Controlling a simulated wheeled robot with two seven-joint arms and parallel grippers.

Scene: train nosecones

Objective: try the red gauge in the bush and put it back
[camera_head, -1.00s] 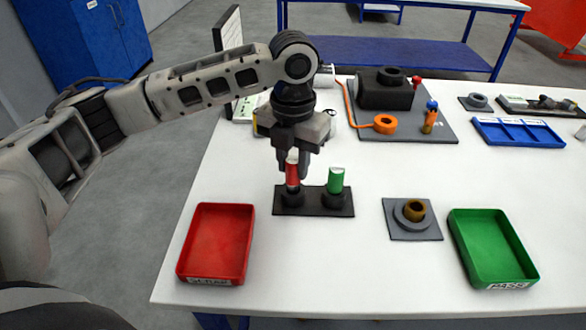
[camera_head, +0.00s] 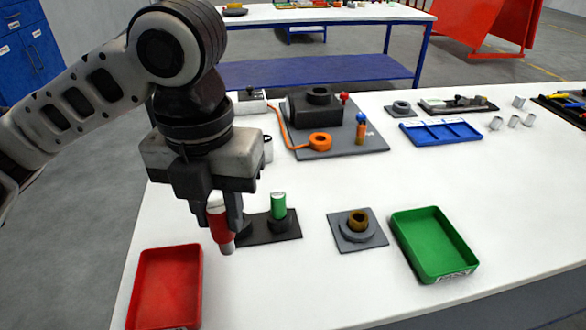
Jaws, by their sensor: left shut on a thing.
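My left gripper (camera_head: 220,205) is shut on the red gauge (camera_head: 219,228), a red cylinder with a pale lower tip. It hangs upright, in front of the left end of the black gauge stand (camera_head: 286,229). The green gauge (camera_head: 278,205) stands upright in the stand's right holder. The left holder is partly hidden behind the gauge. The bush (camera_head: 357,220), a brass-coloured ring, sits in a round grey holder on a square grey plate (camera_head: 374,240), right of the stand. My right gripper is not in view.
A red tray (camera_head: 140,290) lies at the front left and a green tray (camera_head: 402,245) right of the bush. Behind are a grey plate with a black block (camera_head: 313,108) and orange ring (camera_head: 320,141), and a blue divided tray (camera_head: 440,133). The white table between is clear.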

